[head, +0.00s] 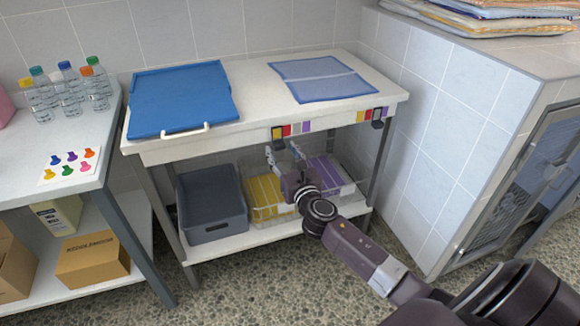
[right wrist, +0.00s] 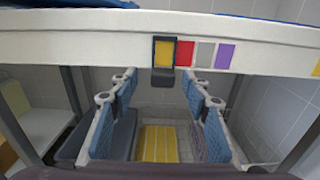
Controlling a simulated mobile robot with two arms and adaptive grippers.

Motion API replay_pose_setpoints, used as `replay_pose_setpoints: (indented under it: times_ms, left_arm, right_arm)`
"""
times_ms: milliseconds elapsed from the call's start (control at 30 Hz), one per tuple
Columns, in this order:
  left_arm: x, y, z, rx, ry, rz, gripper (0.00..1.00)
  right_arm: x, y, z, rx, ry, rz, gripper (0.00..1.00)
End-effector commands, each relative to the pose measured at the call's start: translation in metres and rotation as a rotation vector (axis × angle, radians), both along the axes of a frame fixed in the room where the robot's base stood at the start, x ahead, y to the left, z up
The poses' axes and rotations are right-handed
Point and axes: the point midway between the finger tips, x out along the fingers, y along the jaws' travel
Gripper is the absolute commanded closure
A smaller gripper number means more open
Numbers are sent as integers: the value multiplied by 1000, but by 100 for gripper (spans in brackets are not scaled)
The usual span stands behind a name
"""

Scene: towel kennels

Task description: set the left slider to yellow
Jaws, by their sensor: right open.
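The left slider (head: 278,133) is a dark frame on the colour strip along the table's front edge. In the right wrist view the left slider (right wrist: 163,77) frames the yellow patch (right wrist: 164,53), at the left end of its strip. Red, grey and purple patches lie uncovered to its right. My right gripper (head: 282,150) is open and empty, just below the strip. In the right wrist view my right gripper (right wrist: 160,84) has its fingers apart, one on each side of the slider's lower tab; I see no contact. My left gripper is not in view.
The right slider (head: 377,118) sits near the right end of the front edge. A blue board (head: 182,95) and a blue towel (head: 318,75) lie on top. The lower shelf holds a grey bin (head: 212,205) and wire baskets with yellow (head: 264,190) and purple towels.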

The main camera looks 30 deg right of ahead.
Motion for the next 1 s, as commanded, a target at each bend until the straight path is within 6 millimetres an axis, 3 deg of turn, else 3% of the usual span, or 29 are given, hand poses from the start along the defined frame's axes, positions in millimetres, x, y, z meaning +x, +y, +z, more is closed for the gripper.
replay_pose_setpoints:
  times_ms: [200, 433, 633, 1000]
  left_arm:
    - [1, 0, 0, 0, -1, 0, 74]
    - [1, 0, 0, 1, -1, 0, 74]
    - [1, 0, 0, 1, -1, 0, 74]
    - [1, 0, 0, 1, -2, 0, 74]
  right_arm:
    - [-42, 11, -2, -1, 2, 4, 56]
    - [-75, 19, -1, 0, 1, 3, 56]
    - [-86, 22, 0, 0, 0, 2, 56]
    - [-88, 22, 0, 0, -1, 3, 56]
